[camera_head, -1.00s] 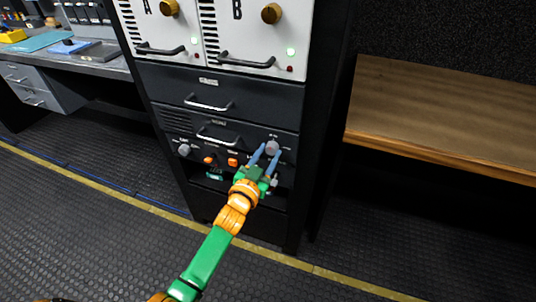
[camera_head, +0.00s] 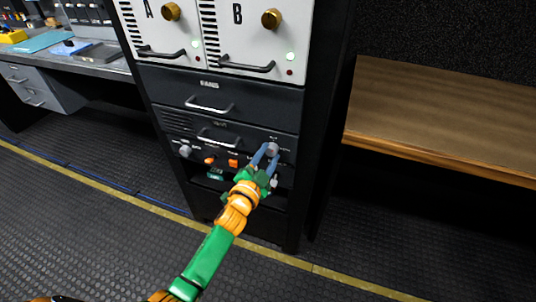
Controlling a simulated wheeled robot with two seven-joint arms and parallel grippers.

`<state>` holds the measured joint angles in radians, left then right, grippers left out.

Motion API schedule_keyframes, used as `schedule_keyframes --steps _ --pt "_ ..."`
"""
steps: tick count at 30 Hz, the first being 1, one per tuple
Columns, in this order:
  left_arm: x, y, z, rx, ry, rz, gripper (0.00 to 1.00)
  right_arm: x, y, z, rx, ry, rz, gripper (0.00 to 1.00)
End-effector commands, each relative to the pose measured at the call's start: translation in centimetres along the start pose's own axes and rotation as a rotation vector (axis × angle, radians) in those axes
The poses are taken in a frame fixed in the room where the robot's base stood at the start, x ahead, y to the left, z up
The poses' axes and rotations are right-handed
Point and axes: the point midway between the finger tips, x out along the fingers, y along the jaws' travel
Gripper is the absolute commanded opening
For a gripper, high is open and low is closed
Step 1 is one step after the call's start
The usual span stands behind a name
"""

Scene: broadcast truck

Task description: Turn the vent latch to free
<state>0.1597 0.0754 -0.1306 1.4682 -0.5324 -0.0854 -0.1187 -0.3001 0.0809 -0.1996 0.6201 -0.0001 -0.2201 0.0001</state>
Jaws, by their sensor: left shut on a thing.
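A grey round knob (camera_head: 272,148) sits at the right of the dark control panel low in the rack. Its label is too small to read, so I cannot confirm that it is the vent latch. My left gripper (camera_head: 266,154) reaches up to it from below, with its two blue fingers shut on the knob from either side. The fingers hide part of the knob, and its turn angle cannot be read. Another grey knob (camera_head: 185,151) is at the left of the same panel. My right gripper is not in view.
Between the knobs are an orange knob (camera_head: 210,160) and an orange square switch (camera_head: 233,163). Drawer handles (camera_head: 218,138) stick out just above. A small light lever (camera_head: 274,183) is close below the fingers. A wooden bench (camera_head: 440,110) stands right of the rack.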

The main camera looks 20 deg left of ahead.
Motion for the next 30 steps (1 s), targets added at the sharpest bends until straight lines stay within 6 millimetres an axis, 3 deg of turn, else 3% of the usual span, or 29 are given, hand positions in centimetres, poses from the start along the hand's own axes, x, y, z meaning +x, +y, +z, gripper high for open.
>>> schedule_keyframes --steps 30 --pt "0.0 0.11 -0.09 0.887 -0.038 0.008 0.0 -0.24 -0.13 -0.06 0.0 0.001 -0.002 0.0"
